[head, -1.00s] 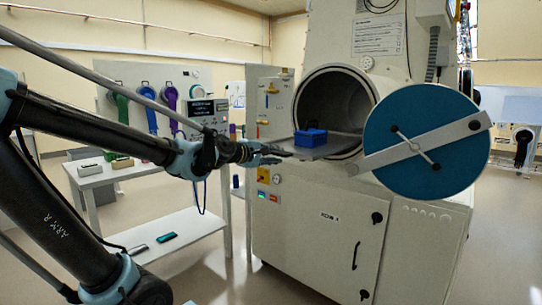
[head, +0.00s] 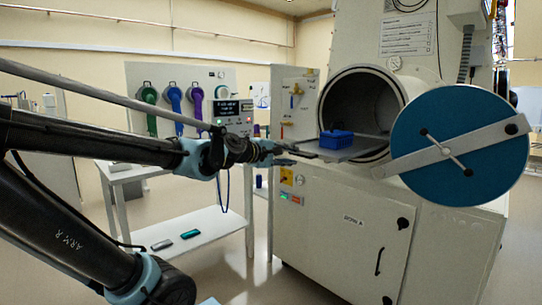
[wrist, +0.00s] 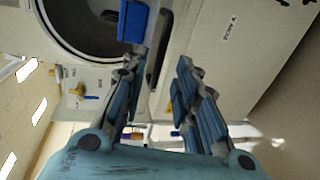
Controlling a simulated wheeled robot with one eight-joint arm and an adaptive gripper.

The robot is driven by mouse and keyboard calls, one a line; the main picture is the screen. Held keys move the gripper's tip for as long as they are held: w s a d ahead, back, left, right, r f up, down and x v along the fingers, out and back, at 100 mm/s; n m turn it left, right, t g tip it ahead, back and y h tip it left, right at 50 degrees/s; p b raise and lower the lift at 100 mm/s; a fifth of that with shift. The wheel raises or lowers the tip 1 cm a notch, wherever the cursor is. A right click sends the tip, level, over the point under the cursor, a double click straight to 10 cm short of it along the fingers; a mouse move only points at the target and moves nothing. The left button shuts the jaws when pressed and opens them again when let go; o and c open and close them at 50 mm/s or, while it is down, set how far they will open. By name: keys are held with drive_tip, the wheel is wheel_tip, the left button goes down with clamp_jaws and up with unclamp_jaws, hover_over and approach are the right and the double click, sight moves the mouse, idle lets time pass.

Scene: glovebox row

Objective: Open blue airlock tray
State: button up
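The blue airlock's round door (head: 460,145) stands swung open to the right of its port. The grey tray (head: 362,150) sticks out of the port to the left, and a blue box (head: 337,138) sits on it. My gripper (head: 291,155) is at the tray's outer left end. In the wrist view my gripper (wrist: 163,62) has its two fingers spread with a gap between them. The blue box (wrist: 133,22) shows beyond the left finger, and the tray's edge (wrist: 163,35) lies past the fingertips. Whether a finger touches the tray is unclear.
The white cabinet (head: 345,225) stands below the port. A white side table (head: 205,225) with two small items on its lower shelf is at left. Green, blue and purple gloves (head: 173,95) hang on a panel behind. Floor is open in front.

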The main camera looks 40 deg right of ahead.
drive_tip(key=v, duration=0.6)
drive_tip(key=shift+a, duration=0.3)
drive_tip(key=shift+w, duration=0.1)
idle(0.5)
drive_tip(key=w+a+f+m+t+y, duration=0.2)
drive_tip(key=w+a+f+t+y, duration=0.35)
drive_tip(key=w+a+f, duration=1.05)
drive_tip(key=s+a+f+n+g+y, duration=0.1)
drive_tip(key=a+f+y, duration=0.4)
drive_tip(key=a, duration=0.8)
drive_tip(key=s+a+f+n+g+y, duration=0.1)
drive_tip(key=a+f+y, duration=0.4)
drive_tip(key=a, duration=0.8)
wheel_tip(320, 180, down, 3)
drive_tip(key=shift+s+f+g, duration=0.1)
drive_tip(key=shift+s+g, duration=0.45)
drive_tip(key=shift+s, duration=0.35)
drive_tip(key=shift+d, duration=0.1)
